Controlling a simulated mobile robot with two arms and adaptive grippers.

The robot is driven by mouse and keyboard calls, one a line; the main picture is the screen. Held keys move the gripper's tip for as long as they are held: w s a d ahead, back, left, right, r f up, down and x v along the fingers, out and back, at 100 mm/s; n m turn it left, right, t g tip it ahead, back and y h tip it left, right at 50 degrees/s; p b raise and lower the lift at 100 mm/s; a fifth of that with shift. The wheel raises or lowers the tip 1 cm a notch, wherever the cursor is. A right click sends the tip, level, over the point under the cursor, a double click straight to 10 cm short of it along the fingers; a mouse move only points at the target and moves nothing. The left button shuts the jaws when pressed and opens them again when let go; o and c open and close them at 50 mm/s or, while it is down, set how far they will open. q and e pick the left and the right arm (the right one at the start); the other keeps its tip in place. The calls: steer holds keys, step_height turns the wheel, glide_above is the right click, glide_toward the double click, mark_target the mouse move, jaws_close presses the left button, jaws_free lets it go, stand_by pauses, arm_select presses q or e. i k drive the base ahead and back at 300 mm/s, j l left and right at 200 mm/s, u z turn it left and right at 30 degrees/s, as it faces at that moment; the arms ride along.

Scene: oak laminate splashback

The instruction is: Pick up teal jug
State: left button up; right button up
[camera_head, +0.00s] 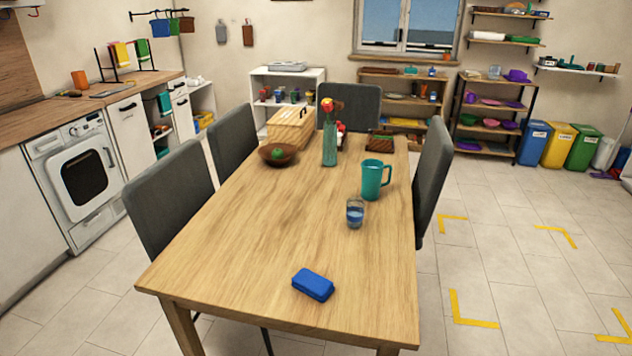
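The teal jug (372,181) stands upright on the wooden dining table (250,230), toward the table's right edge. Its handle points to the right. A glass with blue contents (355,213) stands just in front of it, slightly left. Neither of my grippers shows in the head view, and nothing touches the jug.
A blue box-like item (313,285) lies near the table's front. A brown bowl (278,154), a vase with a flower (329,144) and a wooden box (291,127) stand farther back. Grey chairs (433,170) flank the table. The floor at right, with yellow markings, is clear.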

mark_target(373, 169)
steer(key=i+l+u, duration=0.15)
steer(key=l, duration=0.3)
steer(key=i+l+u, duration=0.2)
steer(key=l, duration=0.25)
steer(key=i+l+u, duration=0.15)
steer(key=l, duration=0.3)
steer(key=l+u, duration=0.15)
steer(key=l, duration=0.3)
